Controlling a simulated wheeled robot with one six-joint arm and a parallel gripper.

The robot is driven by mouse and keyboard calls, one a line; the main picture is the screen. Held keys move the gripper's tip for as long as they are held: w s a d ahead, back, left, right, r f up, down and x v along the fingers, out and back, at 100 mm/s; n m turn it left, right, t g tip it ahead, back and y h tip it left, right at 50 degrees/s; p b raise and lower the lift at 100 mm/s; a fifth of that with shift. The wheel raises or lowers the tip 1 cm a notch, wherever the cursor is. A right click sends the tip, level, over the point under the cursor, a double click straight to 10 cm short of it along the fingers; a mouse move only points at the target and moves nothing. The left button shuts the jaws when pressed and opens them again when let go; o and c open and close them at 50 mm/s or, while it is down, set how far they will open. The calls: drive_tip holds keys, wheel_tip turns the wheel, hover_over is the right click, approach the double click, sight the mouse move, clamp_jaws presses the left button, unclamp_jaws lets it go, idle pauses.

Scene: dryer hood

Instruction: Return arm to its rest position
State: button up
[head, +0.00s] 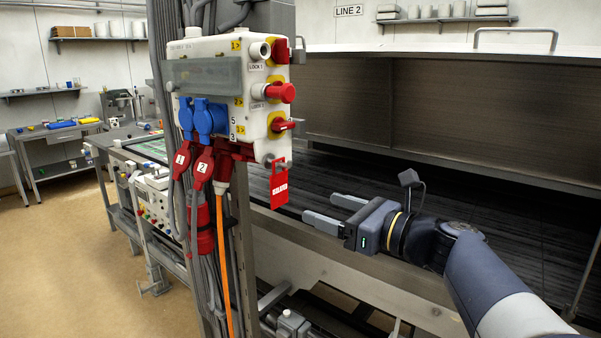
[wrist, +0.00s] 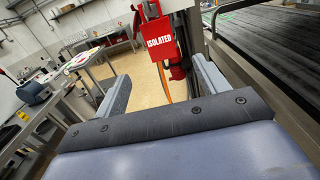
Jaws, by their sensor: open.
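My gripper (head: 327,211) is open and empty, to the right of the switch box and in front of the conveyor. Its two fingers point left in the head view, and it also shows in the wrist view (wrist: 162,88) with its fingers wide apart. A red tag (head: 278,187) hangs from the lower right of the white switch box (head: 225,90). In the wrist view the tag (wrist: 158,39) reads "ISOLATED" and hangs beyond the fingers, apart from them. My arm comes in from the lower right of the head view.
The dark conveyor bed (head: 400,190) runs under a large hood (head: 450,110) behind my gripper. A grey post (head: 265,270) carries the box, cables and red plugs (head: 201,170). A side table (head: 60,132) stands at the far left, with open floor (head: 60,260) before it.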

sight(280, 192)
drive_tip(key=p+x, duration=0.1)
drive_tip(key=x, duration=0.8)
drive_tip(key=r+p+v, duration=0.2)
drive_tip(key=v, duration=0.7)
drive_tip(key=w+d+f+n+g+h, duration=0.1)
drive_tip(key=f+g, duration=0.3)
drive_tip(key=f, duration=1.1)
drive_tip(key=w+d+f+n+g+h+b, duration=0.1)
drive_tip(key=w+d+f+n+g+h, duration=0.1)
drive_tip(key=f, duration=1.3)
drive_tip(key=shift+f+n+g, duration=0.3)
drive_tip(key=shift+n+g, duration=0.6)
drive_tip(key=shift+g, duration=0.2)
